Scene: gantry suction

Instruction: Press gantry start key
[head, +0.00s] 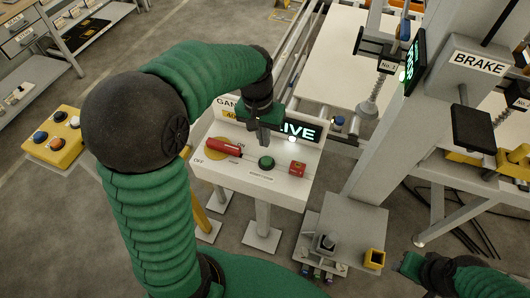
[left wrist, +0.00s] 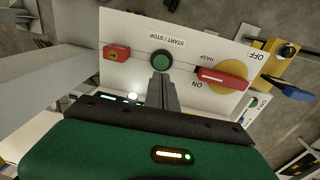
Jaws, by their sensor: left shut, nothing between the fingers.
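The gantry control panel (head: 238,178) is a white sloped box with a round green button (head: 266,162) labelled START / STOP, a red rotary handle (head: 225,146) on a yellow disc, and a small red block (head: 297,168). My left gripper (head: 264,138) is shut and empty, pointing down just behind the green button. In the left wrist view its fingertips (left wrist: 162,80) lie close beside the green button (left wrist: 162,60); I cannot tell whether they touch. The red handle (left wrist: 222,76) points toward ON. My right arm shows at the lower right; its fingers are unclear.
A lit display reading LIVE (head: 298,130) stands at the panel's back edge. A yellow button box (head: 53,138) is at the left. The gantry column (head: 415,110) with a BRAKE sign (head: 480,62) rises at the right.

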